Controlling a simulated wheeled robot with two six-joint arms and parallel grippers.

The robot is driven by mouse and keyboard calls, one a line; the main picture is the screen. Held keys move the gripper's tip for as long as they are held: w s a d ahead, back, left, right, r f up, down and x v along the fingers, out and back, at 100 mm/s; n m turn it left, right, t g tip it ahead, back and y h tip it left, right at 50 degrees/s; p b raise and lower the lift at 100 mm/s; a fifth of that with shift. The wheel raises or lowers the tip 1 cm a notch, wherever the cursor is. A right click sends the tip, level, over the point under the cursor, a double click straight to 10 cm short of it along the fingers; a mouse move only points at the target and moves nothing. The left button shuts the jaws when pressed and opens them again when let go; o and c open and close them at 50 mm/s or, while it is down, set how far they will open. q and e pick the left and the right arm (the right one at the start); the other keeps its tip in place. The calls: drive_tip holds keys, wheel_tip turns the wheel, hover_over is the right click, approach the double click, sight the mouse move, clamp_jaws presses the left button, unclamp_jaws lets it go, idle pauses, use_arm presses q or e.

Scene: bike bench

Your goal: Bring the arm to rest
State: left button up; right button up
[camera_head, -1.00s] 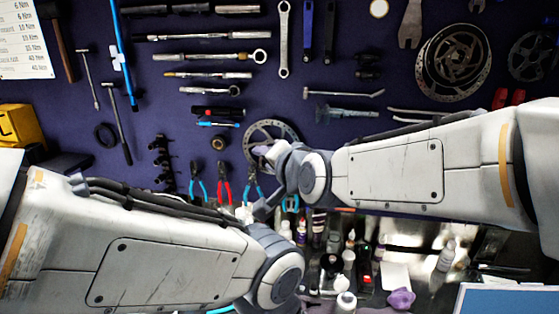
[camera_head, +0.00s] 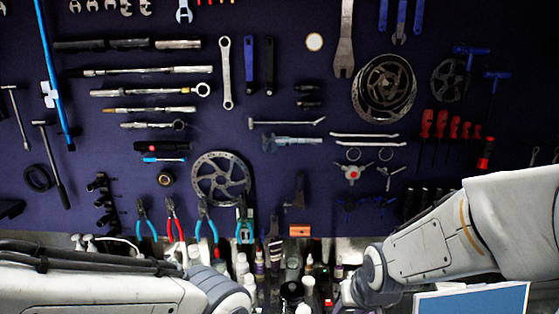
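My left arm (camera_head: 100,290) comes in along the bottom left, and its rounded joint (camera_head: 222,290) reaches the bottom edge. My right arm (camera_head: 430,248) comes in from the right and slopes down to a rounded joint (camera_head: 375,275) near the bottom edge, right of centre. Both arms are in front of the tool wall and the bench. Neither gripper shows, so I see no fingertips and nothing held.
A dark blue tool wall (camera_head: 300,185) carries wrenches, pliers, brake rotors (camera_head: 221,178) and red-handled tools (camera_head: 440,125). Several bottles (camera_head: 260,262) crowd the bench between my arms. A blue panel with a pale frame (camera_head: 470,300) is at the lower right.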

drive_tip(key=s+d+f+g, duration=0.2)
drive_tip(key=s+d+f, duration=0.1)
drive_tip(key=s+d, duration=0.25)
drive_tip(key=s+a+r+n+g+b, duration=0.2)
drive_tip(key=s+a+n, duration=0.6)
drive_tip(key=s+a, duration=0.5)
drive_tip(key=shift+s+a+r+g+b, duration=0.35)
drive_tip(key=shift+a+r, duration=0.25)
drive_tip(key=shift+a, duration=0.3)
